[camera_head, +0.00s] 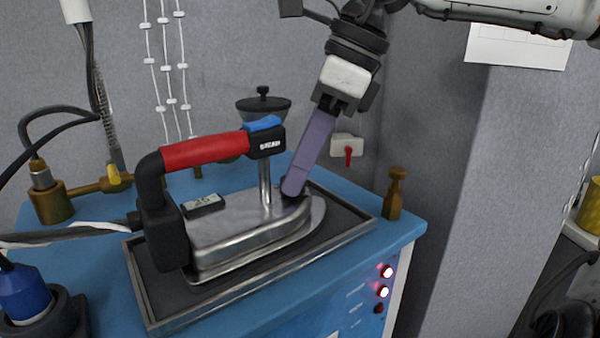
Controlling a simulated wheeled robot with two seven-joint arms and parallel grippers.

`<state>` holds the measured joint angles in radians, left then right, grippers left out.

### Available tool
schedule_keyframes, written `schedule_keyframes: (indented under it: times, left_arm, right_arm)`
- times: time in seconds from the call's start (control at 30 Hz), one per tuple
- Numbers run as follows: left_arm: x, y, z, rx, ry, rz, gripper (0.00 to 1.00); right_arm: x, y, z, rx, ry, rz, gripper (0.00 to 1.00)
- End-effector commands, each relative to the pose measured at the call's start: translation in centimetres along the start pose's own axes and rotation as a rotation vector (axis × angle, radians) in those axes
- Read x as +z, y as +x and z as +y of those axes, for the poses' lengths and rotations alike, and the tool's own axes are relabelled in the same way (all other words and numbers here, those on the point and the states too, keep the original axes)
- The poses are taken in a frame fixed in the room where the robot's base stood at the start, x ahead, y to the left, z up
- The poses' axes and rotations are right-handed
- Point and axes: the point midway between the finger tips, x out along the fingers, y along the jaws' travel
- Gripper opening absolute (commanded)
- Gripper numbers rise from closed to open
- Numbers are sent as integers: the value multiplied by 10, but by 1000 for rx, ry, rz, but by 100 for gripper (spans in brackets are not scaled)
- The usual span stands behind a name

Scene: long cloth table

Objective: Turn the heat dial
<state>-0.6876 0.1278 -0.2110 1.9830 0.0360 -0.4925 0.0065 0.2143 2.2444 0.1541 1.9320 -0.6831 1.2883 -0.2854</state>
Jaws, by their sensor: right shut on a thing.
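A steam iron with a red handle (205,150) and a metal body (240,232) rests on a dark tray (165,318). My right gripper (294,188) comes down from the top right, tilted, with its purple fingers at the iron's front end. The fingers are shut on a small dark dial (304,197) on top of the iron's nose. The fingers cover most of the dial, so its marks and setting are hidden. My left gripper is not in view.
The tray sits on a blue table (395,240) with lit red switches (386,271) on its front. A brass fitting (394,193) stands right of the tray. A red-handled valve (347,152) is behind.

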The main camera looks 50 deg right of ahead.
Motion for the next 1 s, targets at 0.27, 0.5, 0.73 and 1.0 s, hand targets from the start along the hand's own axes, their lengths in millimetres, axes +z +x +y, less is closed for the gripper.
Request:
schedule_keyframes:
  times: [0.27, 0.5, 0.73, 1.0]
  left_arm:
    - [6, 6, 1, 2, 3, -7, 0]
    - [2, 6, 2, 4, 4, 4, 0]
    - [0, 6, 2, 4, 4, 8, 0]
    - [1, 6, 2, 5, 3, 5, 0]
  right_arm:
    - [0, 0, 1, -55, 125, -2, 4]
    - [0, -1, 2, -72, 169, -3, 4]
    - [0, -1, 2, -73, 174, -3, 4]
    - [0, -1, 2, -73, 173, -3, 40]
